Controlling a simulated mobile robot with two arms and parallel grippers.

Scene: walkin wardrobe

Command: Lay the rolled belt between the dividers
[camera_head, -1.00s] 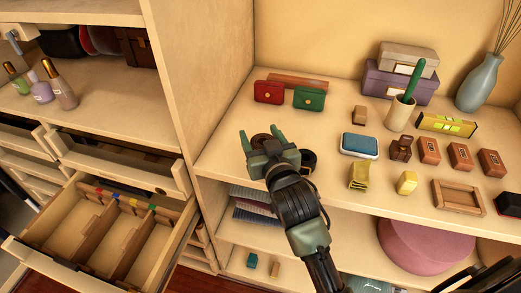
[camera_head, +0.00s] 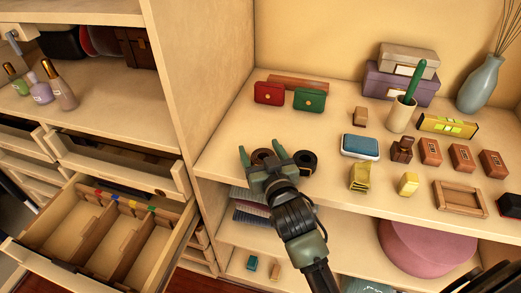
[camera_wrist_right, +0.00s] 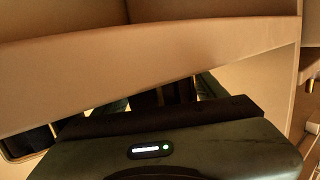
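A dark brown roll (camera_head: 262,156), which looks like a rolled belt, lies on the shelf top near its front left edge. A second, blacker roll (camera_head: 306,161) lies just to its right. My right gripper (camera_head: 261,154) is open, with its two green fingertips spread on either side of the brown roll; contact cannot be told. The wrist view is dark and shows little between the fingers. The open drawer (camera_head: 182,249) at the lower left has wooden dividers (camera_head: 127,256) forming long compartments, which look empty. My left gripper is not in view.
A red case (camera_head: 269,92) and a green case (camera_head: 309,99) stand behind the rolls. A blue-topped tin (camera_head: 361,146) and a yellow folded item (camera_head: 360,178) are to the right. An upright panel (camera_head: 205,80) rises between shelf and drawer unit.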

